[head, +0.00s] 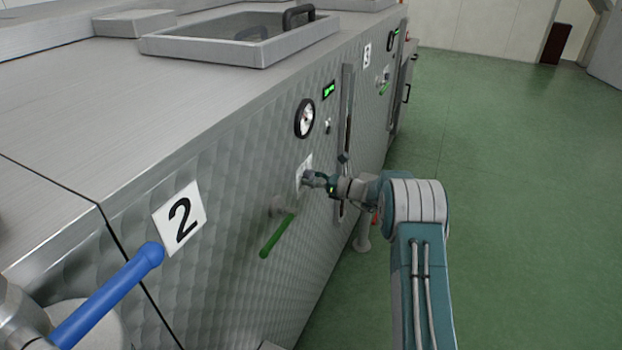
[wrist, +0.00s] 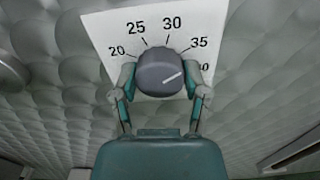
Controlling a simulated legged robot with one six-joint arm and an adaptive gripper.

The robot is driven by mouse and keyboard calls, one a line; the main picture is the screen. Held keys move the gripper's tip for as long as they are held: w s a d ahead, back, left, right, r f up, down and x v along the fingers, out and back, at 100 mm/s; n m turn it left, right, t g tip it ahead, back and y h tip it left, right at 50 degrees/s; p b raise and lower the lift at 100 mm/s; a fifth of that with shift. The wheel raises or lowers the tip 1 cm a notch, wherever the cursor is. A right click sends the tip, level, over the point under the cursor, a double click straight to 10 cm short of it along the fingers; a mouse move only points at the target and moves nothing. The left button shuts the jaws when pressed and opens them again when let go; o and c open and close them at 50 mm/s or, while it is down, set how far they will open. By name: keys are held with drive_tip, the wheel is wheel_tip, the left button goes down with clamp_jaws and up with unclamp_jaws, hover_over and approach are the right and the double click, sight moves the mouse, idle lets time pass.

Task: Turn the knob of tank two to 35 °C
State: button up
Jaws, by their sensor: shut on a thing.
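The dark grey round knob (wrist: 159,75) sits on a white dial plate (wrist: 101,30) with marks 20, 25, 30, 35 and a partly hidden number at the right. Its white line points right and slightly up, apparently between 35 and that lower number. My gripper (wrist: 160,78) is shut on the knob, one finger on each side. In the head view my gripper (head: 313,180) reaches the dial plate on the steel front of tank two, right of the number 2 sign (head: 180,217). The knob is mostly hidden there.
A round gauge (head: 305,118) and a green display (head: 329,90) are above the dial. A green-handled valve (head: 277,236) is below left, and a blue lever (head: 108,296) is nearer. A number 3 sign (head: 367,55) is farther along. Green floor at right is clear.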

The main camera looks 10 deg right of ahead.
drive_tip(key=shift+s+f, duration=0.1)
drive_tip(key=shift+f, duration=0.3)
drive_tip(key=o, duration=1.1)
drive_tip(key=shift+o, duration=0.2)
drive_tip(key=shift+d+r, duration=0.1)
drive_tip(key=shift+r, duration=0.05)
drive_tip(key=shift+r, duration=0.1)
drive_tip(key=v, duration=1.1)
drive_tip(key=shift+s+d, duration=0.15)
drive_tip(key=shift+d, duration=0.25)
